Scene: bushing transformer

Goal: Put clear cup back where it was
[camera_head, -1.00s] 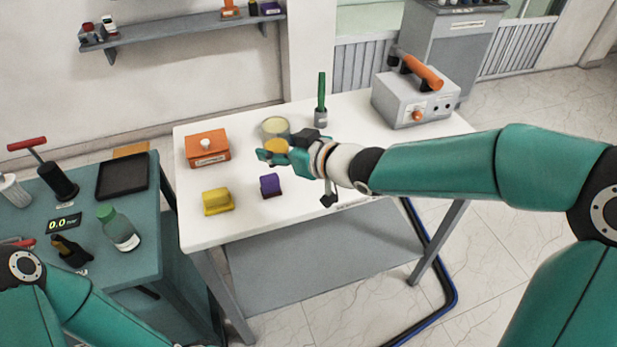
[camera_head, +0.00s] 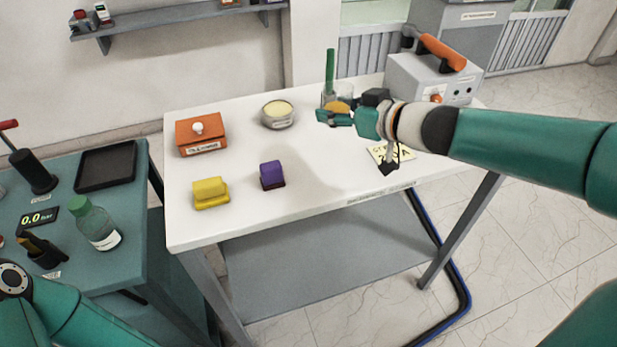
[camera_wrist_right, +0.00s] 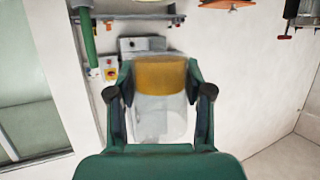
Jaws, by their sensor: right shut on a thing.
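The clear cup (camera_head: 342,105) holds an amber liquid and is between the fingers of my right gripper (camera_head: 336,115), over the right part of the white table (camera_head: 310,185). In the right wrist view the clear cup (camera_wrist_right: 160,112) sits between both fingers of the right gripper (camera_wrist_right: 160,85), which is shut on it. In the head view the fingers and wrist hide part of the cup, and I cannot tell whether its base touches the table. My left arm shows at the lower left; its gripper is out of view.
A green-handled brush (camera_head: 330,70) stands close behind the cup. A grey device (camera_head: 432,78) is at the back right. A tin (camera_head: 278,114), orange box (camera_head: 201,134), yellow block (camera_head: 210,192) and purple block (camera_head: 271,175) stand left. A pale label (camera_head: 380,153) lies under my wrist.

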